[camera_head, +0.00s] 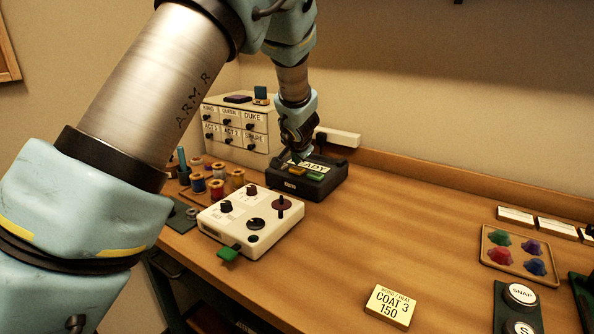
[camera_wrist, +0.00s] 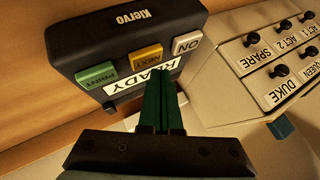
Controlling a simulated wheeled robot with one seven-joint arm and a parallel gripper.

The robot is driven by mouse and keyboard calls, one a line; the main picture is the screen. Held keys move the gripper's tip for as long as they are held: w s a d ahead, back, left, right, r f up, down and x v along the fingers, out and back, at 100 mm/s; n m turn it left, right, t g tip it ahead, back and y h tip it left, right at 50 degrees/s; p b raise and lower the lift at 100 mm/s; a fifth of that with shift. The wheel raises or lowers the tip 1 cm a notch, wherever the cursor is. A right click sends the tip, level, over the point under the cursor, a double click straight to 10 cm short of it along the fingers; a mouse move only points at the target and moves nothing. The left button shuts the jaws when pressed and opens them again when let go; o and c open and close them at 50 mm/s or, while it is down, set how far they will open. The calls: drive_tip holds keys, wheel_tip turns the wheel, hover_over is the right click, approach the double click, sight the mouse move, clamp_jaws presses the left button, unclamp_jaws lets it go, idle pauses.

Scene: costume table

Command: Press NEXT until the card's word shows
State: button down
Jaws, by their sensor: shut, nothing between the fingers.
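The black label device (camera_head: 283,184) stands at the back of the table; in the wrist view its body (camera_wrist: 135,45) is upside down. Its white display reads READY (camera_wrist: 143,77). Its buttons are a white ON button (camera_wrist: 187,42), a yellow NEXT button (camera_wrist: 146,54) and a green PRINT button (camera_wrist: 96,74). The card (camera_head: 388,306) lies at the front of the table and reads COAT 3 and 150, with small text above. My gripper (camera_head: 298,155) is shut and empty over the device; in the wrist view its green fingertips (camera_wrist: 163,84) overlap the display's edge. Contact cannot be told.
A white drawer cabinet (camera_head: 236,128) stands left of the device. A white control box (camera_head: 250,222) with knobs is in front, beside thread spools (camera_head: 216,190). A tray of coloured gems (camera_head: 518,255) and a SNAP button (camera_head: 521,294) are at right. The table's middle is clear.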

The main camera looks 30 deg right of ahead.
sight(296, 171)
drive_tip(key=shift+f+b, duration=0.35)
drive_tip(key=shift+b, duration=0.1)
drive_tip(key=shift+f+b, duration=0.45)
drive_tip(key=shift+b, duration=0.1)
idle(0.8)
drive_tip(key=shift+r, duration=0.1)
drive_tip(key=shift+r+p, duration=0.65)
drive_tip(key=shift+r, duration=0.1)
wheel_tip(296, 171, up, 5)
drive_tip(key=p, duration=0.4)
idle(1.9)
